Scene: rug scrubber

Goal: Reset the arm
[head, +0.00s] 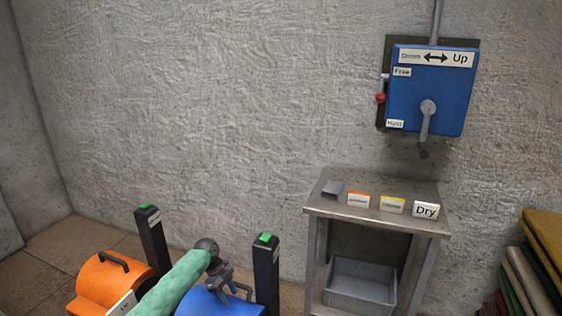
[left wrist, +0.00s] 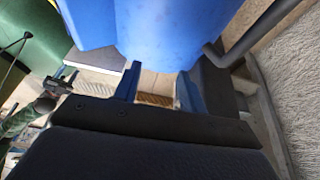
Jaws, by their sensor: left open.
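My left arm in its green sleeve comes in at the bottom of the head view. My left gripper (head: 222,280) is over a blue machine (head: 205,303) with a dark handle (head: 243,290); contact cannot be told. In the left wrist view the open fingers (left wrist: 158,92) have nothing between them, and a blue body (left wrist: 175,28) with a grey bar (left wrist: 245,36) fills the top. A dark gripper-like form (left wrist: 62,86) beside a green sleeve at the left edge looks like my right gripper; its jaws are unclear.
A blue wall box (head: 432,90) has a hanging crank (head: 426,130), a red-knobbed lever (head: 380,97) and Up, Free and Hold labels. A metal stand (head: 377,222) carries small label blocks and a grey bin (head: 360,285). An orange machine (head: 108,280) and two posts stand left; folded rugs (head: 540,265) are right.

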